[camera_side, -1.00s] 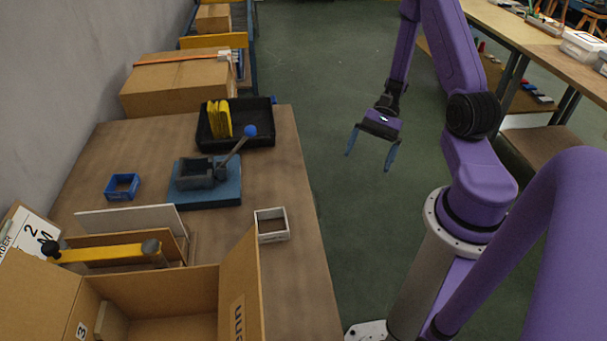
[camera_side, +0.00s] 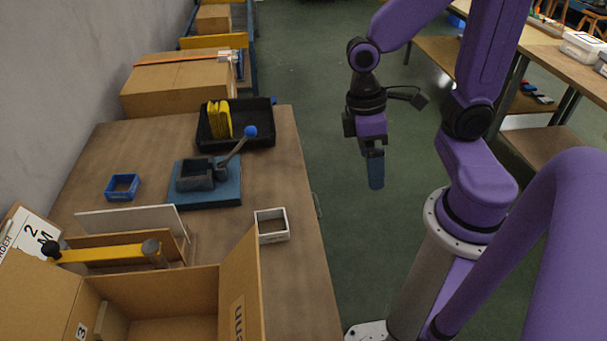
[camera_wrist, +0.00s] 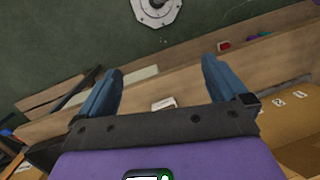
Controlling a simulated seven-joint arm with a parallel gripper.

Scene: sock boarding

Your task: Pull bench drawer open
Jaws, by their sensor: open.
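The wooden bench (camera_side: 283,175) fills the left half of the side view, its right edge facing my arm. The drawer front is not visible there; a small grey piece (camera_side: 318,206) at that edge may be its handle, but I cannot tell. My gripper (camera_side: 376,186) hangs fingers down over the floor, right of the bench edge and apart from it. In the wrist view my gripper (camera_wrist: 161,66) is open, its two blue fingers wide apart with nothing held between them. How far the drawer is open cannot be seen.
On the bench stand a white open box (camera_side: 272,236), a blue base with a lever press (camera_side: 208,195), a black tray (camera_side: 265,139) with yellow pieces, a small blue box (camera_side: 122,190) and an open carton (camera_side: 240,300). The green floor (camera_side: 345,120) beside the bench is clear.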

